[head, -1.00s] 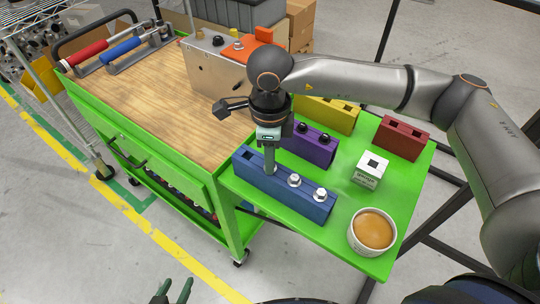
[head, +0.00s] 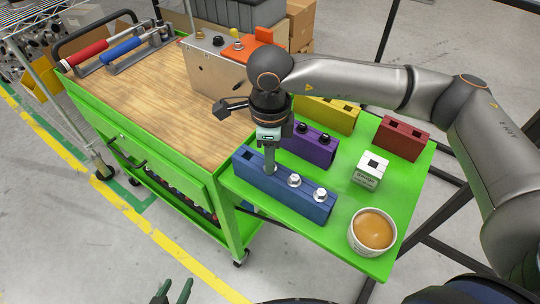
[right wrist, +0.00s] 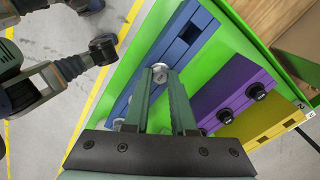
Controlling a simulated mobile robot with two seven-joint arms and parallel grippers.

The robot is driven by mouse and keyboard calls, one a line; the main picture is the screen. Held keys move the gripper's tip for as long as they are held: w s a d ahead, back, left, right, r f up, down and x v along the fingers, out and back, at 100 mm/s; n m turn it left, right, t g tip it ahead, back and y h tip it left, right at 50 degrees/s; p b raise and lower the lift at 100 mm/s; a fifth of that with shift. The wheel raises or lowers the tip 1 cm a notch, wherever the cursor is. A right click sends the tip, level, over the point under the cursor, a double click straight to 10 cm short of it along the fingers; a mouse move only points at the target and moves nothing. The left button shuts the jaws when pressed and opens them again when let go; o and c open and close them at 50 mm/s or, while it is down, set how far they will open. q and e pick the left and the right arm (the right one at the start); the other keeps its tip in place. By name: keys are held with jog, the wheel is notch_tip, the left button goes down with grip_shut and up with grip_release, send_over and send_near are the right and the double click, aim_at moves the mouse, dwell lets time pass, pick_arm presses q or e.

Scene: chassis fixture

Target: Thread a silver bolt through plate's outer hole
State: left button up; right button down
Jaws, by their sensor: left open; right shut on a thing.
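My right gripper (head: 269,168) points down over the blue block (head: 310,205) and is shut on a silver bolt (right wrist: 160,70) standing in it. In the head view the fingers hide this bolt. Two more silver bolts (head: 294,180) stand in the block to the right of the gripper. An orange plate (head: 238,54) lies on the grey metal box (head: 215,75) behind, with a silver bolt (head: 238,44) and a black one (head: 218,40) at its left. The plate's outer hole cannot be made out. My left gripper (head: 174,292) is open and empty at the bottom edge.
On the green shelf, a purple block (head: 310,148) with black bolts, a yellow block (head: 335,115), a red block (head: 402,138), a white cube (head: 370,170) and a cup (head: 372,232) stand near the arm. The wooden cart top (head: 150,85) is mostly clear.

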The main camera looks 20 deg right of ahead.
dwell(0.4)
pick_arm(q)
jog(key=shift+r+p, duration=1.8)
jog(key=shift+r, duration=0.05)
pick_arm(e)
jog(key=shift+r, duration=3.55)
